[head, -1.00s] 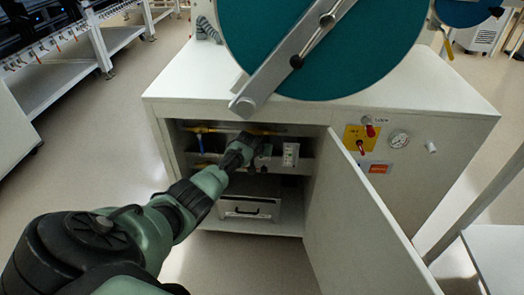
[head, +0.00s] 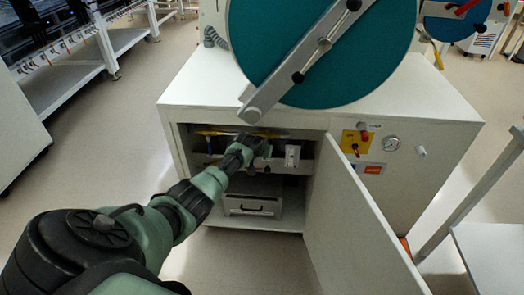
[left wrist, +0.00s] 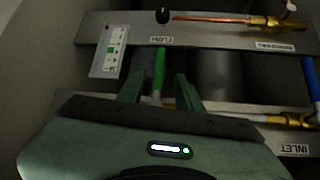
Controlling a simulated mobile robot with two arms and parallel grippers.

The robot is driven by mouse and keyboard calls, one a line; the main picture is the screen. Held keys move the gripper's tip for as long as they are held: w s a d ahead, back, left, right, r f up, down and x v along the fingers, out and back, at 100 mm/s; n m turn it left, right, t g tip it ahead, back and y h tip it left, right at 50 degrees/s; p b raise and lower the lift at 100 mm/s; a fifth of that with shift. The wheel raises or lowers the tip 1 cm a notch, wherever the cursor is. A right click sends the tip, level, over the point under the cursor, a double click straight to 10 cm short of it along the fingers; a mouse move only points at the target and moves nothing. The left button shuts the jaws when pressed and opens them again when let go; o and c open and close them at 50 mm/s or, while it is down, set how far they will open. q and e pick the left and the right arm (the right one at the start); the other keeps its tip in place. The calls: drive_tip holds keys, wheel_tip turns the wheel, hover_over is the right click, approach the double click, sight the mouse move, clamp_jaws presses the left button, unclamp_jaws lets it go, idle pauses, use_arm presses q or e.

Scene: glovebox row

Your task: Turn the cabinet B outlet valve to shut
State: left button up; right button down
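The open cabinet (head: 183,165) under the glovebox holds valves and pipes. My left gripper (left wrist: 160,82) reaches into it; the head view shows the arm but hides the fingertips. In the left wrist view the fingers are apart, with a green lever (left wrist: 159,65) between and just beyond them. I cannot tell whether they touch it. A label at the lower right reads INLET (left wrist: 293,149). No outlet label is legible. My right gripper is out of view.
The cabinet door (head: 355,220) stands open on the right. A drawer-like box (head: 252,206) sits low inside. A white tag plate (left wrist: 110,52) and a black knob (left wrist: 163,15) are close to the fingers. The floor (head: 90,165) left of the cabinet is clear.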

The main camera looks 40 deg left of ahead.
use_arm(q)
drive_tip(key=shift+w+f, duration=0.1)
drive_tip(key=shift+f, duration=0.05)
